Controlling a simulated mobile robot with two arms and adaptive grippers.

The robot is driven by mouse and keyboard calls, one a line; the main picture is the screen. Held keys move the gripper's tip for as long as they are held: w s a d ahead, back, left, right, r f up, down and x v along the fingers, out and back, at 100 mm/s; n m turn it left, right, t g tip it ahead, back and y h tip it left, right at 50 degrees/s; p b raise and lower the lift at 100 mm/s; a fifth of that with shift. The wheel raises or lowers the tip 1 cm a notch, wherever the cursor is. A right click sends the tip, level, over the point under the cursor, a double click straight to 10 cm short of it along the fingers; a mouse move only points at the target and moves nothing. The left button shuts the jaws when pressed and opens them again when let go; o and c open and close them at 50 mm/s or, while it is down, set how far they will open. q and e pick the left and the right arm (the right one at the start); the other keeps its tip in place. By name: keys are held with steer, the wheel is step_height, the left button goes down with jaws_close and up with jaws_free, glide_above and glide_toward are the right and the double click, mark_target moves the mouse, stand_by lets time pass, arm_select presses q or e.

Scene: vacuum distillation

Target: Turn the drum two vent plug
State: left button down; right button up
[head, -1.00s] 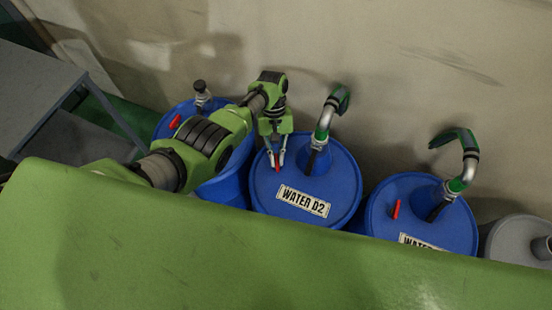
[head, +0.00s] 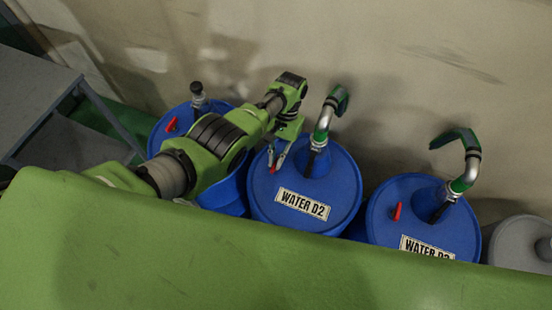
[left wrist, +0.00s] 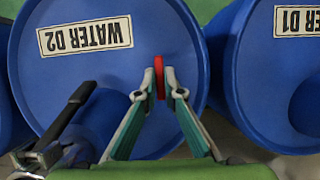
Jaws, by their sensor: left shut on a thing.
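The drum two (head: 325,195) is a blue drum labelled "WATER D2" in the middle of the head view. It also shows in the left wrist view (left wrist: 60,75), label upside down. Its red vent plug (left wrist: 159,72) stands on the drum top near the rim. My left gripper (left wrist: 159,88) is shut on the vent plug, one fingertip on each side. In the head view the left gripper (head: 276,165) reaches down over the drum top, and the plug is mostly hidden between the fingers. My right gripper is not in view.
A metal pipe (head: 324,124) with a green handle rises from drum two. A second blue drum (head: 380,215) with a red plug stands to the right, another (head: 165,130) to the left. A grey drum (head: 520,240) is at far right. A wall stands behind.

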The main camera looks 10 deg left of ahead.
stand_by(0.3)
arm_select(q)
steer(key=c, duration=2.2)
jaws_free()
steer(key=shift+o, duration=0.2)
steer(key=v, duration=1.2)
